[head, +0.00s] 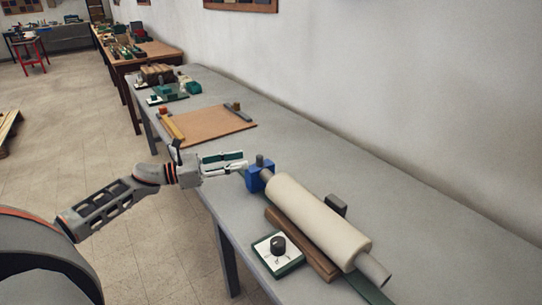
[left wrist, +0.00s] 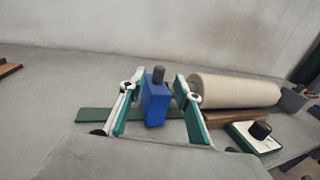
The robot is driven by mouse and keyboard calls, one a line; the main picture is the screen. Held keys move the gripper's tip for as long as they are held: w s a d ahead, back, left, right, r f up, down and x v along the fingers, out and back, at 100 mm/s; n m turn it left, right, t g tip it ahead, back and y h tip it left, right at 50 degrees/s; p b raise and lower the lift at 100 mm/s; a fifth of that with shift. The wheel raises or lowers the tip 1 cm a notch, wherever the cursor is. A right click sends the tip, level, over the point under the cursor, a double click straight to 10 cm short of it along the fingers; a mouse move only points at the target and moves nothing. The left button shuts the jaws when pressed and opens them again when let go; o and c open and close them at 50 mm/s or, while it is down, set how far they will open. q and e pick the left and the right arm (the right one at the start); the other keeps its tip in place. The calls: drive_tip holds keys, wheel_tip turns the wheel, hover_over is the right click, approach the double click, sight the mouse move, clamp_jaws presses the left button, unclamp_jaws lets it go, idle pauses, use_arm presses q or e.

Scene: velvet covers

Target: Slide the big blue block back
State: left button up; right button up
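My left gripper (head: 243,163) is open beside the block, reaching in from the left. In the left wrist view the blue block (left wrist: 155,104) stands between the two spread fingers of the gripper (left wrist: 158,92), with a gap on both sides. A green strip (left wrist: 95,114) runs along the table at the block's foot. My right gripper is in neither view.
A wooden bar (head: 300,243) lies along the roller. A white panel with a black knob (head: 278,245) is near the table's front edge. A brown board (head: 208,124) lies farther back. The table (head: 420,250) right of the roller is mostly clear, up to the wall.

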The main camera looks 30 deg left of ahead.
sight(260, 156)
use_arm(q)
drive_tip(key=shift+x, duration=3.75)
clamp_jaws()
